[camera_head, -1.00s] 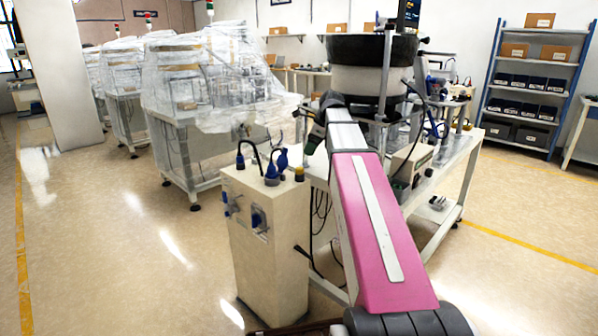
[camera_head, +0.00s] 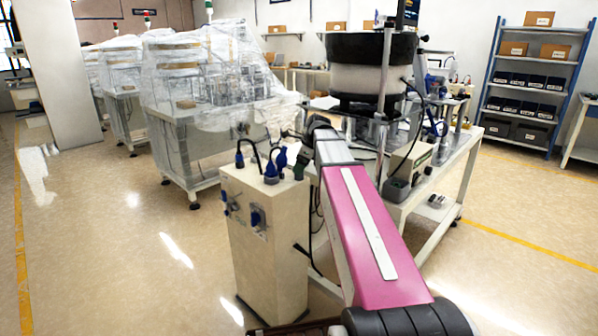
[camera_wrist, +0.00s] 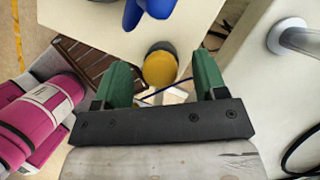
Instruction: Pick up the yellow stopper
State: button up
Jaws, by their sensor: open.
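The yellow stopper (camera_wrist: 160,69) shows as a round yellow top with a dark rim in the wrist view, at the edge of the beige cabinet top (camera_wrist: 95,22). My gripper (camera_wrist: 161,64) is open, with one green finger to the left of the stopper and one to the right. A gap shows on both sides, and nothing is held. I cannot tell the height between the fingers and the stopper. In the head view my gripper (camera_head: 303,163) is at the right edge of the cabinet top, and the stopper is hidden there.
Blue connectors with black cables (camera_head: 275,165) stand on the cabinet (camera_head: 262,245) close to my gripper; a blue one (camera_wrist: 150,10) shows just beyond the stopper. The bowl feeder (camera_head: 365,70) and its bench are to the right. Open floor lies to the left.

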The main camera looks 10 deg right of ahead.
jog(key=c, duration=1.1)
